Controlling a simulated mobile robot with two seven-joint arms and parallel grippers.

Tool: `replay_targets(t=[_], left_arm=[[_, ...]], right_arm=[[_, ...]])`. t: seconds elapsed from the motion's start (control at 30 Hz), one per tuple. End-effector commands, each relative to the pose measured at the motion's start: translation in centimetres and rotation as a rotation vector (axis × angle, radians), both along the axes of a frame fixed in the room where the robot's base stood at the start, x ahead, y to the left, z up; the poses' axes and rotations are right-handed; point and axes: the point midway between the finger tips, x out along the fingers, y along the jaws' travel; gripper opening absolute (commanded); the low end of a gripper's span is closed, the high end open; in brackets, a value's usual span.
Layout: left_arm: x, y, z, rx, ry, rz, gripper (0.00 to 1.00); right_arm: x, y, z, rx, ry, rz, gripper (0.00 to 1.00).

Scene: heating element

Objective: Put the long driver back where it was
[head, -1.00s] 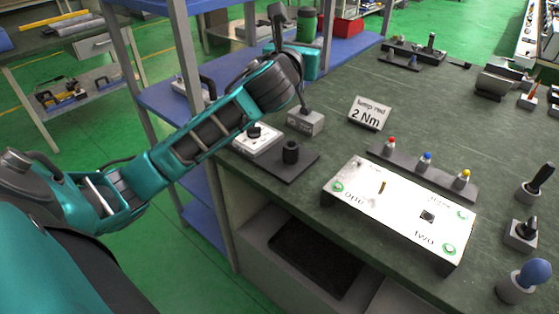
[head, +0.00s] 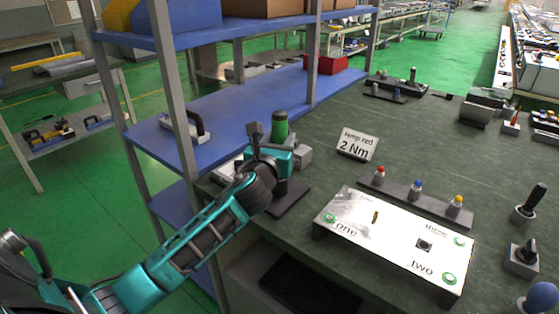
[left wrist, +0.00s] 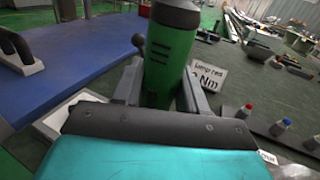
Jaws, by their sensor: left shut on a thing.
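The long driver has a green handle with a dark cap. Its handle (head: 279,127) stands up out of my left gripper (head: 279,153), which is shut on it. The left wrist view shows the handle (left wrist: 170,58) upright between the fingers (left wrist: 165,95). The driver's shaft and tip are hidden behind my gripper. A black plate (head: 293,200) with a black post (head: 280,187) lies under my gripper, mostly covered. I cannot tell whether the shaft is in the post. A grey block (head: 301,155) sits just right of my gripper. My right gripper is not in view.
A sign reading "2 Nm" (head: 357,144) stands right of the grey block. A white panel (head: 392,242) and a rack with red, blue and yellow knobs (head: 416,195) lie further right. A blue shelf (head: 230,112) and its grey post (head: 183,90) are close on the left.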

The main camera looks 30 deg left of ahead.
Motion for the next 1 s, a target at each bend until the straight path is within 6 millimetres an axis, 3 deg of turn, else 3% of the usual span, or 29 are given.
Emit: replay_targets(t=[0.3, 0.7, 0.73, 1.0], left_arm=[[0.0, 0.0, -4.0, -0.003, -0.002, 0.0, 0.0], [0.0, 0.0, -4.4, 0.001, -0.003, -0.001, 0.0], [0.0, 0.0, -4.6, 0.0, 0.001, 0.0, 0.43], [0.0, 0.0, -4.5, 0.0, 0.001, 0.0, 0.67]], right_arm=[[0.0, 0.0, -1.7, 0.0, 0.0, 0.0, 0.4], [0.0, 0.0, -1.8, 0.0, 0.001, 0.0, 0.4], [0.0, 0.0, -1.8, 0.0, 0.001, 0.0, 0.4], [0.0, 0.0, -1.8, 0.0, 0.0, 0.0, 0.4]])
